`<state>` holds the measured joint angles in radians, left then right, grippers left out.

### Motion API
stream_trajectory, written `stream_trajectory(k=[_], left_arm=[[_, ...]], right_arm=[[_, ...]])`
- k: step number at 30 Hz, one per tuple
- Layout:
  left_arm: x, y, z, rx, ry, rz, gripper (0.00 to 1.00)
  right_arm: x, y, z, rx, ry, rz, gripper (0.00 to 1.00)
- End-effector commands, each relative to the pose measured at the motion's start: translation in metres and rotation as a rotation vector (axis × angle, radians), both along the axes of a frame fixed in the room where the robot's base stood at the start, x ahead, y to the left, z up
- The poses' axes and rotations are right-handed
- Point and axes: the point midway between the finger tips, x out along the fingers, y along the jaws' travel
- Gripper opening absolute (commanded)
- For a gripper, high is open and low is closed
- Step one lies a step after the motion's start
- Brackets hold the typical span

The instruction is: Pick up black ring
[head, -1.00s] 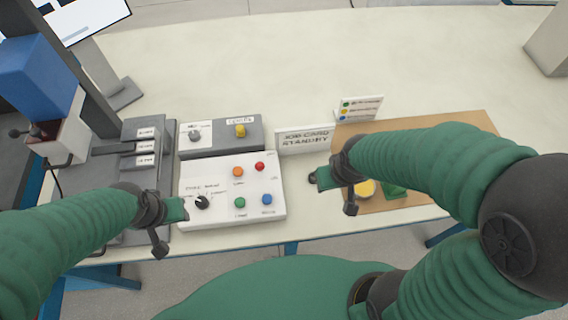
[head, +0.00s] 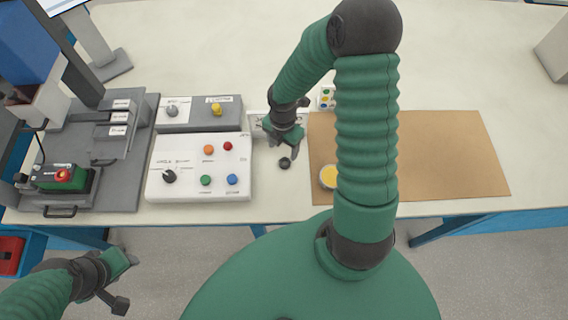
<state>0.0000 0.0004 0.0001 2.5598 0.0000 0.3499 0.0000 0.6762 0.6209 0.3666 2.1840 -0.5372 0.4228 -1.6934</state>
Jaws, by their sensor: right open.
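A small black ring (head: 285,163) lies on the pale table, between the white button panel and the brown mat. My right gripper (head: 280,151) is open and points down just behind the ring, close above the table. Nothing shows between its fingers, and I cannot tell whether a finger touches the ring. My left gripper (head: 126,281) appears open and empty at the lower left, in front of the table's edge.
The white button panel (head: 180,188) stands left of the ring, with a grey switch box (head: 188,123) behind it. The brown mat (head: 450,150) on the right carries a yellow disc (head: 328,177), partly beside my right arm. A green block with a red knob (head: 62,175) sits far left.

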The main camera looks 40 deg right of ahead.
Motion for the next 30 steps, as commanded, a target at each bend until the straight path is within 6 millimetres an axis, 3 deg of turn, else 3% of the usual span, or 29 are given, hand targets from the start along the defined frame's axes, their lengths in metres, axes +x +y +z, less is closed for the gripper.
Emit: stream_trajectory(k=[1,3,10,16,25,30], left_arm=[[0.0,0.0,-0.006,0.0,0.0,0.0,0.42],[0.0,0.0,-0.008,0.0,0.0,0.0,0.42],[0.0,0.0,-0.01,0.0,0.0,0.0,0.42],[0.0,0.0,-0.011,0.0,0.0,0.0,0.42],[0.0,0.0,-0.011,0.0,0.0,0.0,0.42],[0.0,0.0,-0.011,0.0,0.0,0.0,0.42]], right_arm=[[-0.001,0.0,-0.017,0.002,0.004,0.0,0.64],[-0.001,-0.001,-0.032,0.003,0.002,0.001,0.64],[-0.001,-0.001,-0.057,0.003,0.001,-0.001,0.64],[0.001,-0.001,-0.093,0.001,0.002,-0.002,0.64],[0.001,-0.001,-0.1,0.001,-0.002,-0.004,0.62],[0.001,-0.002,-0.1,0.001,-0.002,-0.004,0.4]])
